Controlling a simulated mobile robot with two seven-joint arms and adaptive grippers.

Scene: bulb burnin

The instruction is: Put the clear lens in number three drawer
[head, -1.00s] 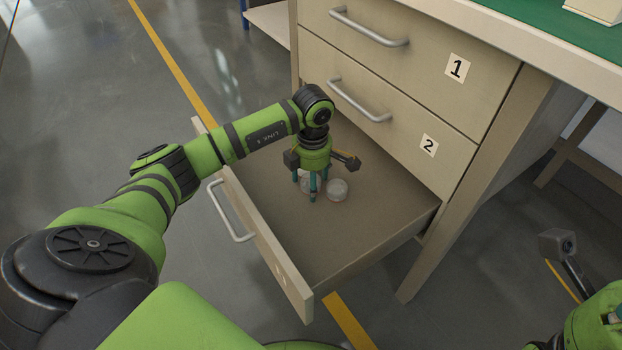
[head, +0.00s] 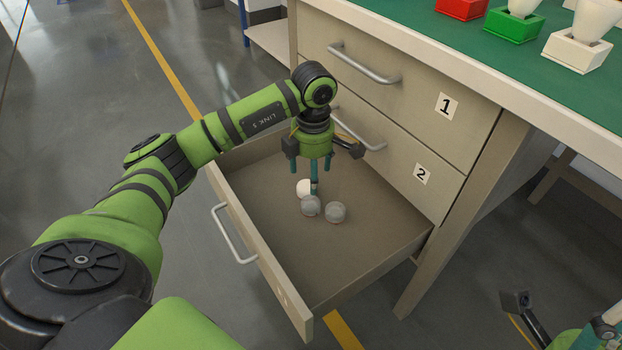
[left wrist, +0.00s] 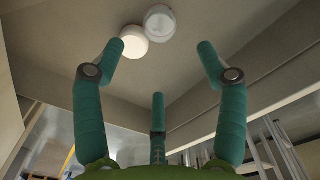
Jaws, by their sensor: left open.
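The third drawer (head: 262,250) is pulled out below drawers 1 and 2, with a faint mark on its front. Two clear greyish lenses (head: 311,206) (head: 336,212) lie side by side on its floor. A white round piece (head: 303,188) lies just behind the left one. In the left wrist view a white piece (left wrist: 131,38) and a clear lens (left wrist: 160,23) lie beyond the spread fingers. My right gripper (head: 598,332) is cut off at the bottom right.
Drawer 1 (head: 430,125) and drawer 2 (head: 400,175) are shut. The green bench top (head: 450,45) holds red, green and white blocks with white pieces. The drawer's front wall and handle (head: 233,235) stand near my left arm. The drawer's right side is bare.

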